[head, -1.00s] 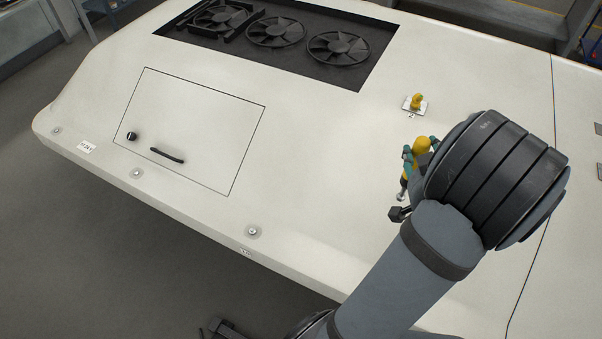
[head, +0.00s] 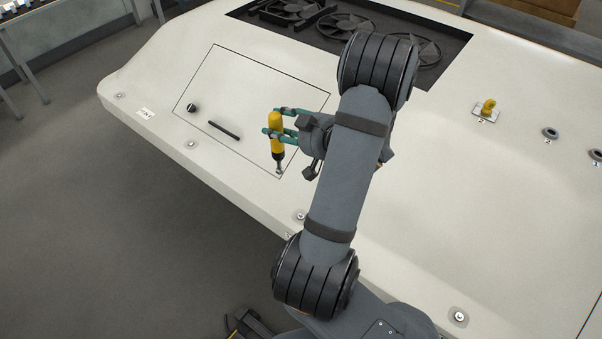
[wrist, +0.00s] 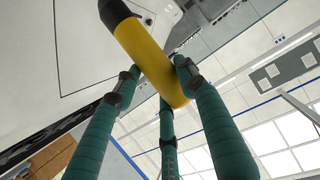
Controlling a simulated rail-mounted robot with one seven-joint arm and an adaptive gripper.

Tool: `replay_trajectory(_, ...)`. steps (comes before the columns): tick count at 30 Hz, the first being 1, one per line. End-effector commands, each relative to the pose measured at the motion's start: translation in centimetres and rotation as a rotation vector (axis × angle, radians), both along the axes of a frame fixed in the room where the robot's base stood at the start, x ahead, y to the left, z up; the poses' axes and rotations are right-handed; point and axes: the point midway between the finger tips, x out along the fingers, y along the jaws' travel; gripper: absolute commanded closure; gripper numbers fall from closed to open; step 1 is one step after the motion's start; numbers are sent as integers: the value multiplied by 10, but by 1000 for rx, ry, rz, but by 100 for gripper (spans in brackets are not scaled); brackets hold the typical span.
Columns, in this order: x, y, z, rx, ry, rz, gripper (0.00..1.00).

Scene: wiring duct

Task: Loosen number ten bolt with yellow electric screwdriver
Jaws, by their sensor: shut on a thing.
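The yellow electric screwdriver (head: 277,148) has a black lower part and a metal tip pointing down. My gripper (head: 281,122) is shut around its yellow body, with green fingers on it. In the head view it appears over the lower right corner of the hatch panel. Whether the tip touches the surface I cannot tell. In the wrist view the screwdriver (wrist: 145,55) lies slanted between the fingers. A bolt (head: 300,215) sits near the panel's front edge, below and right of the tip. Its label is too small to read, so I cannot tell which bolt is number ten.
Other edge bolts sit at left (head: 191,143) and right (head: 460,317). The hatch (head: 255,95) has a knob (head: 192,107) and a black handle (head: 223,131). Fans (head: 350,25) lie in a recess behind. A yellow fitting (head: 488,106) stands at right.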

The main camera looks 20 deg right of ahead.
Motion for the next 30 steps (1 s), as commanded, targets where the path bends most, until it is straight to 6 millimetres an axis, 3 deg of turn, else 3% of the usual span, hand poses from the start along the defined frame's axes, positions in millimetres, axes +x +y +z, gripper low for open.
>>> replay_trajectory(1, 4, -7, -21, 0, -1, 47, 97)
replay_trajectory(3, 4, -12, -38, 1, 2, 119, 97)
replay_trajectory(12, -24, -38, -90, 5, 15, 375, 97)
replay_trajectory(19, -43, -47, -103, 7, 21, 457, 97)
replay_trajectory(30, -44, -48, -103, 8, 22, 464, 97)
